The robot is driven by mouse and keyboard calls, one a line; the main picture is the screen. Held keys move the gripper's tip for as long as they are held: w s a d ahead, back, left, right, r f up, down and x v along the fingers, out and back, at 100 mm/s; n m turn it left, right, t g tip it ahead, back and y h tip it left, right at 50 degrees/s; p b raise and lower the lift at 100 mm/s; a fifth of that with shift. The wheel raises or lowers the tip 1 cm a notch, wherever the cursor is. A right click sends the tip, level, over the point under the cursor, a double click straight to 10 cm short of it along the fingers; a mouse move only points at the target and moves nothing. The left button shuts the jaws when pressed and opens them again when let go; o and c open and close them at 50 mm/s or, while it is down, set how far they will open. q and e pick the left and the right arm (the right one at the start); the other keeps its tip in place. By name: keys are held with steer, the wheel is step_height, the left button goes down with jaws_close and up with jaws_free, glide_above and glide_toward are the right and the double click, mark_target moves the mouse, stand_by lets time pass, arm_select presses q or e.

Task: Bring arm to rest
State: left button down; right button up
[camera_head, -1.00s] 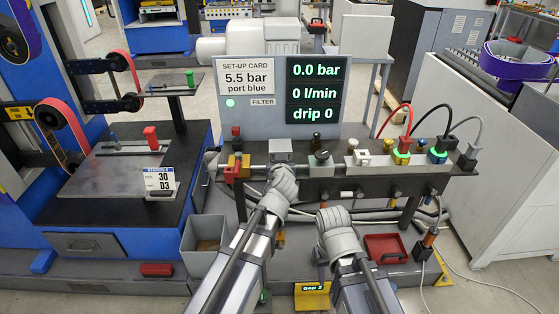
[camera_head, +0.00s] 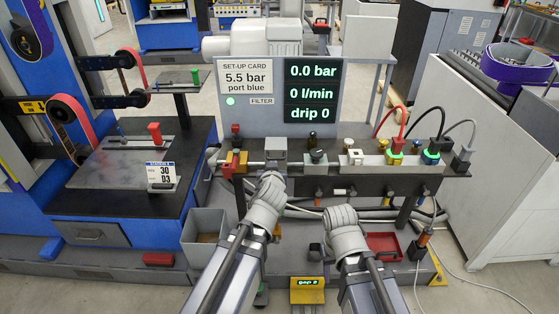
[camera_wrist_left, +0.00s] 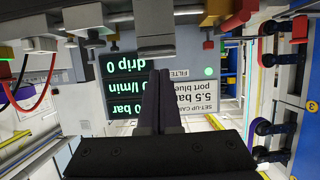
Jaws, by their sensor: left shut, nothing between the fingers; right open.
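My left gripper (camera_wrist_left: 158,100) shows in the left wrist view with its two dark fingers together and nothing between them. In the head view my left arm's wrist (camera_head: 266,194) is in front of the bench's left part, below a grey block (camera_head: 275,150), and hides the fingers. My right gripper (camera_head: 341,216) is low in front of the bench, left of the red tray. It is open, though its fingers are hardly visible from behind.
The black bench (camera_head: 440,166) carries several fittings and cables. A display (camera_head: 313,90) reads 0.0 bar, 0 l/min, drip 0; the card (camera_head: 244,77) reads 5.5 bar, port blue.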

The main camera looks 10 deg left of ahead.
arm_select(q)
steer(key=shift+s+d, duration=0.2)
steer(key=shift+s, duration=0.6)
arm_select(e)
steer(key=shift+s+d+f, duration=0.1)
steer(key=shift+s+d, duration=0.2)
steer(key=shift+d, duration=0.05)
arm_select(q)
steer(key=s+d+f+m+g+p, duration=0.2)
steer(key=s+d+g, duration=0.1)
steer(key=s, duration=0.4)
steer(key=s+d+f+m+g+h+p, duration=0.1)
steer(key=s+d+f+m+g+p, duration=0.1)
steer(key=s+g, duration=0.4)
steer(key=s+d+f+m+g+p, duration=0.2)
steer(key=s+d+g+p, duration=0.2)
steer(key=s, duration=0.6)
steer(key=shift+d+g, duration=0.4)
steer(key=shift+d, duration=0.45)
arm_select(e)
step_height(320, 180, up, 8)
